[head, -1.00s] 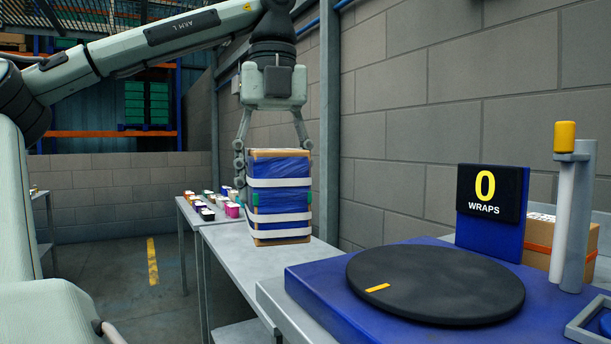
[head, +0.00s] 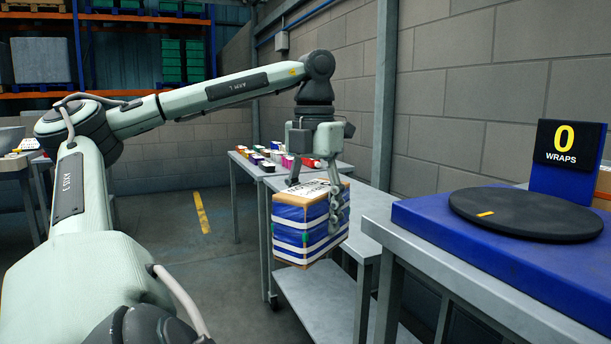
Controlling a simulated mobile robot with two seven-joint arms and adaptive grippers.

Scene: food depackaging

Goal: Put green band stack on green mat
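My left gripper (head: 316,190) points down with its fingers on either side of a blue-wrapped stack (head: 298,232) with white bands and a tan edge. It is shut on the stack and holds it tilted, out over the front edge of the grey table. Papers or labels show on the stack's top. I see no clear green band on it in this view. No green mat is in view. My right gripper is not in view.
The grey table (head: 368,222) has a lower shelf (head: 325,305). Several small coloured packs (head: 285,158) stand on a table behind. At right is a blue wrapping machine (head: 470,245) with a black turntable (head: 525,214). The floor at left is clear.

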